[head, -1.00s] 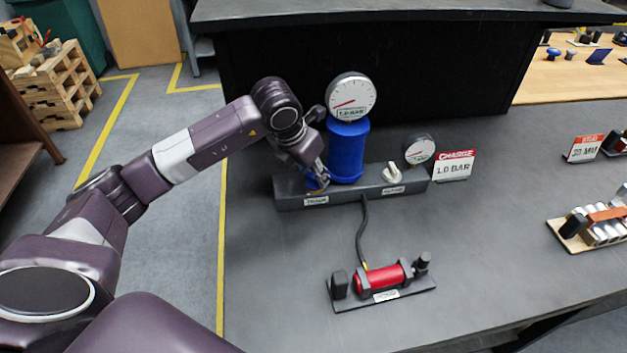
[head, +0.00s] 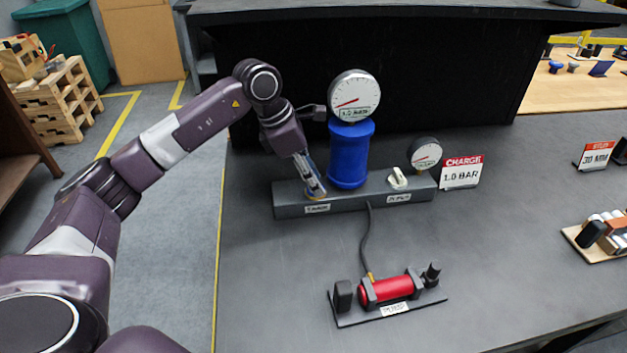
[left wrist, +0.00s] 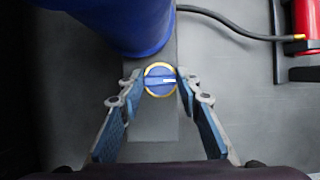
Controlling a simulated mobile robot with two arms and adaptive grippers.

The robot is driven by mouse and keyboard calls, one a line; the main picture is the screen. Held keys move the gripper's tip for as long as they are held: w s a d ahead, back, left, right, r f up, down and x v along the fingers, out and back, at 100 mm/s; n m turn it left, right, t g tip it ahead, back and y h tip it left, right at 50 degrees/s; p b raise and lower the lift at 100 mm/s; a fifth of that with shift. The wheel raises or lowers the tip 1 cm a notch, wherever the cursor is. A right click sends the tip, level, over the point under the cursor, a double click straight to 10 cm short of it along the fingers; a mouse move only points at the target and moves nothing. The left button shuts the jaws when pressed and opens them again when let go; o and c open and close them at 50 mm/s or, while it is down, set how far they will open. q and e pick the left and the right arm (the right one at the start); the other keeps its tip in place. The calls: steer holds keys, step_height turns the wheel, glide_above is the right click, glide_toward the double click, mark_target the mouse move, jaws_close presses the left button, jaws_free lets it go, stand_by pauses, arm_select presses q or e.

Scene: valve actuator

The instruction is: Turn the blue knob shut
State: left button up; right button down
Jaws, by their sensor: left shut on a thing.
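The blue knob (left wrist: 158,79) has a yellow ring and a white mark pointing right in the left wrist view. It sits on the grey manifold block (head: 350,199) beside the tall blue cylinder (head: 348,155). My left gripper (head: 317,193) comes down from above onto the block's left end. In the left wrist view its fingertips (left wrist: 159,80) are on both sides of the knob, shut on it. In the head view the fingers largely hide the knob. My right gripper is not in view.
A large gauge (head: 354,96) tops the cylinder, close to my wrist. A white knob (head: 397,178) and a small gauge (head: 425,154) stand to the right, beside a CHARGE 1.0 BAR sign (head: 461,172). A hose runs to a red cylinder (head: 388,289) in front.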

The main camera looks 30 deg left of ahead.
arm_select(q)
steer(key=shift+r, duration=0.15)
stand_by(0.3)
steer(key=o, duration=1.2)
steer(key=shift+c, duration=0.2)
steer(key=v, duration=1.2)
